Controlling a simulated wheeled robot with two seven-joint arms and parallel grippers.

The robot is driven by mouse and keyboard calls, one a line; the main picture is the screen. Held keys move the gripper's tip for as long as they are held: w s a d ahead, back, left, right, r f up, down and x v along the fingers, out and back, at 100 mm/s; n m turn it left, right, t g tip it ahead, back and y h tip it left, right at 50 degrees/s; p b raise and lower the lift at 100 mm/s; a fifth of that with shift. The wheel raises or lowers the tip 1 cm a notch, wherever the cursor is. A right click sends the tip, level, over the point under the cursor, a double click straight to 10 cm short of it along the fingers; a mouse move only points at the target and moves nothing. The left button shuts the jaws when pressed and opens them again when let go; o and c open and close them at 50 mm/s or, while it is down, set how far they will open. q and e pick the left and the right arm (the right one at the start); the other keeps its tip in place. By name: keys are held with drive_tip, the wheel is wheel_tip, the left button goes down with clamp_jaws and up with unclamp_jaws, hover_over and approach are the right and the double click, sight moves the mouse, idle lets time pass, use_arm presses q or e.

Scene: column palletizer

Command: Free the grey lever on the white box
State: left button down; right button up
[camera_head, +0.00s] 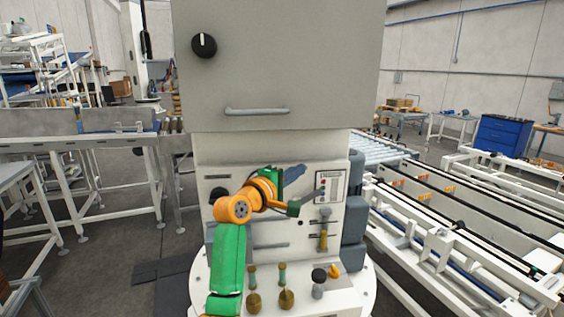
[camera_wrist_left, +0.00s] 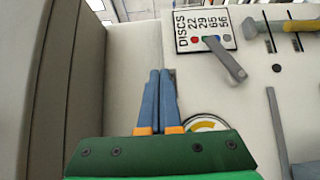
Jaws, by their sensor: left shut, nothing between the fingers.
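The white box (camera_head: 240,150) stands in front of me, and its front panel fills the left wrist view (camera_wrist_left: 240,115). The grey lever (camera_head: 309,195) slants down and left from a printed label in the head view. In the left wrist view the lever (camera_wrist_left: 226,59) runs from the label marked DISCS towards the lower right. My left gripper (camera_head: 295,170) is shut and empty, its blue fingers above and left of the lever. In the left wrist view its fingertips (camera_wrist_left: 160,75) are together, apart from the lever. My arm hides part of the panel. My right gripper is out of view.
A yellow-handled slider (camera_head: 323,238) sits below the label, and a grey bar handle (camera_wrist_left: 277,132) is beside it. Several knobs, including a black one (camera_head: 319,275), stand on the lower ledge. A round yellow-and-white disc (camera_wrist_left: 205,124) is partly behind my gripper. A conveyor (camera_head: 440,215) lies right.

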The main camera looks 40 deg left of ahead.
use_arm(q)
drive_tip(key=s+d+r+b, duration=0.1)
drive_tip(key=s+d+r, duration=0.2)
drive_tip(key=shift+s+r, duration=0.35)
drive_tip(key=shift+s, duration=0.05)
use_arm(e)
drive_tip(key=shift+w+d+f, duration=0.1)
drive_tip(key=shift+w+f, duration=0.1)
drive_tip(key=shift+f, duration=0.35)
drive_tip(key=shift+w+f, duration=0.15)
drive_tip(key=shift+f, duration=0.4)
